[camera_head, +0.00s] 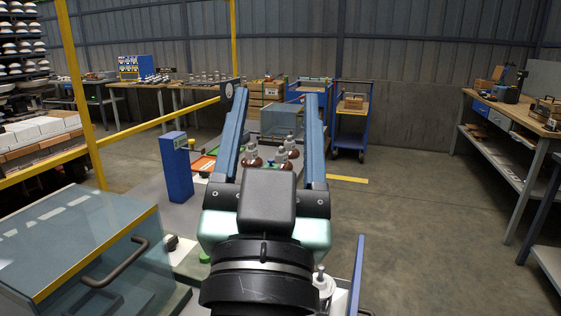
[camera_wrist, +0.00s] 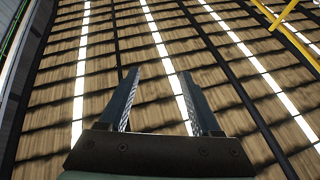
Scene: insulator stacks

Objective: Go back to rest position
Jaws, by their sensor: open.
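My gripper (camera_head: 277,98) is raised in the middle of the head view, with its two long blue fingers spread apart and pointing up. Nothing is between the fingers. In the wrist view my gripper (camera_wrist: 158,72) is also open and empty, facing a slatted roof with bright light strips. Several brown and white insulators (camera_head: 283,157) stand on the grey table behind my gripper, seen between the fingers. Their lower parts are partly hidden by my gripper.
A glass-topped box with a dark handle (camera_head: 128,262) is at the front left. A yellow rail frame (camera_head: 80,95) stands at left. A workbench (camera_head: 520,118) stands at right, with open floor before it.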

